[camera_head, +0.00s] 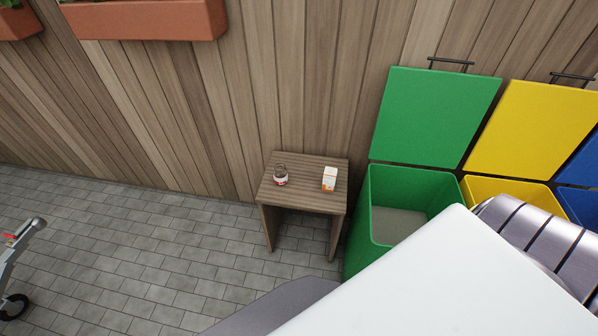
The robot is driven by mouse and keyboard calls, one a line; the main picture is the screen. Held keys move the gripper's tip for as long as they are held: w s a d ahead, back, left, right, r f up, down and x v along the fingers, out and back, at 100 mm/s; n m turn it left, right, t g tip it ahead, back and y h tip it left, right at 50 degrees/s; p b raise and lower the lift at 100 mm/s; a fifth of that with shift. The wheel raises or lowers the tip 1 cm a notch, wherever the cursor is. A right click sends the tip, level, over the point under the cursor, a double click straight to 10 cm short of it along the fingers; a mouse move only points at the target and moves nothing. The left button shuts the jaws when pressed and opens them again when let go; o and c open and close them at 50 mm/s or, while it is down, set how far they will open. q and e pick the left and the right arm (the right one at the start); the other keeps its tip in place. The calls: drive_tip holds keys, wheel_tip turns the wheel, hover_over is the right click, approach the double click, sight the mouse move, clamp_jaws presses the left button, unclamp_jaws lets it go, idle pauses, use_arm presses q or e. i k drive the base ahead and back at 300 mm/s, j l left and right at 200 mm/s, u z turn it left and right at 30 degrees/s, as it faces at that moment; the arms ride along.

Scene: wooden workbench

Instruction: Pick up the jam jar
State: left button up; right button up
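The jam jar (281,175) is a small clear glass jar with a white and red label. It stands upright on the left part of a small slatted wooden table (310,200) by the wooden wall. A white and orange carton (329,179) stands to its right on the same table, apart from it. Neither of my grippers shows in the head view. Nothing is touching the jar, and nothing hides it.
An open green bin (412,178) stands just right of the table, with a yellow bin (512,190) and a blue bin (578,204) beyond. Planters (150,19) hang on the wall. The paved floor (130,250) left of the table is mostly clear.

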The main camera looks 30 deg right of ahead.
sight(280, 173)
drive_tip(key=i+j+z, duration=0.1)
drive_tip(key=z, duration=0.35)
drive_tip(key=i+j+z, duration=0.2)
drive_tip(key=z, duration=0.25)
drive_tip(key=i+j+z, duration=0.2)
drive_tip(key=z, duration=0.15)
drive_tip(key=i+j+z, duration=0.15)
drive_tip(key=z, duration=0.15)
drive_tip(key=i+j+z, duration=0.15)
drive_tip(key=j+z, duration=0.2)
